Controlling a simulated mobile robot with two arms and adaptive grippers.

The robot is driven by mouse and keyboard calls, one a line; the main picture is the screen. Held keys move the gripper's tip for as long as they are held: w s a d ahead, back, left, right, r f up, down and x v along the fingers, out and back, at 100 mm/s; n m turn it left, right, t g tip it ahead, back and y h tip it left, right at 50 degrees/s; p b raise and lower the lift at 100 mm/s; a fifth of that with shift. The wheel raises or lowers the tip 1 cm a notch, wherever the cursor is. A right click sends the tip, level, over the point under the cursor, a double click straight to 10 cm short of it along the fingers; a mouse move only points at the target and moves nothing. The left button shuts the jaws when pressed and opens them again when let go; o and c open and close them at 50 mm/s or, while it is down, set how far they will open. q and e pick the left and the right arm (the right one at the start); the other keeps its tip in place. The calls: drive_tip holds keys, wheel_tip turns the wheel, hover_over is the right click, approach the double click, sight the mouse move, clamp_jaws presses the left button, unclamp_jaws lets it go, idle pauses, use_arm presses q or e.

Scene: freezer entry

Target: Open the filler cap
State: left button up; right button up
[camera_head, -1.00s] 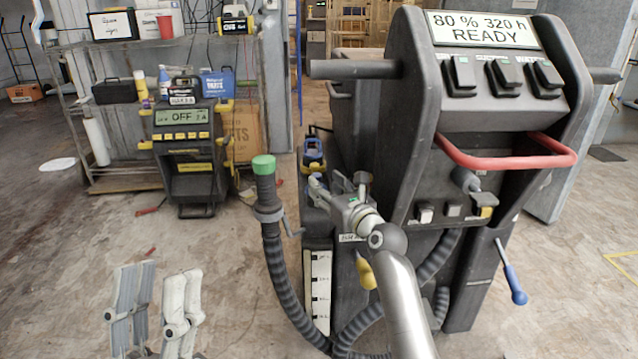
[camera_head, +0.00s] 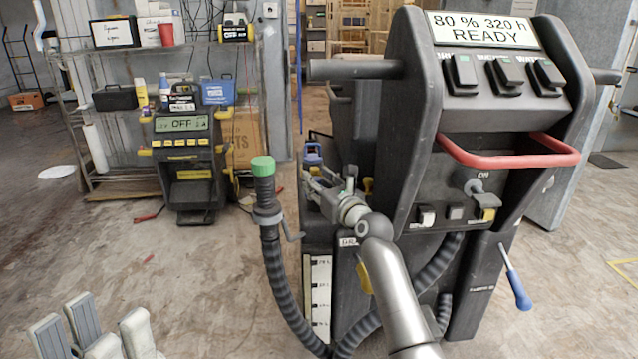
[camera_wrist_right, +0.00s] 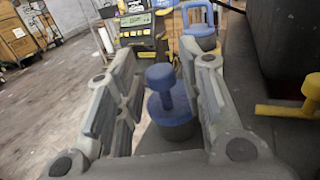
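A blue knob on a wide round base, which looks like the filler cap (camera_wrist_right: 167,112), stands upright between the spread fingers of my right gripper (camera_wrist_right: 160,98) in the right wrist view. The fingers are apart from the knob on both sides. In the head view my right gripper (camera_head: 328,186) is over the left rear part of the black machine (camera_head: 400,150) and hides the cap. My left gripper (camera_head: 98,328) is low at the left edge, open and empty over the floor.
A hose with a green end (camera_head: 264,166) stands left of the machine. A blue handled item (camera_head: 313,154) sits behind my right gripper. A yellow lever (camera_wrist_right: 290,108) is right of it in the wrist view. A shelf (camera_head: 125,190) stands at the back left.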

clamp_jaws()
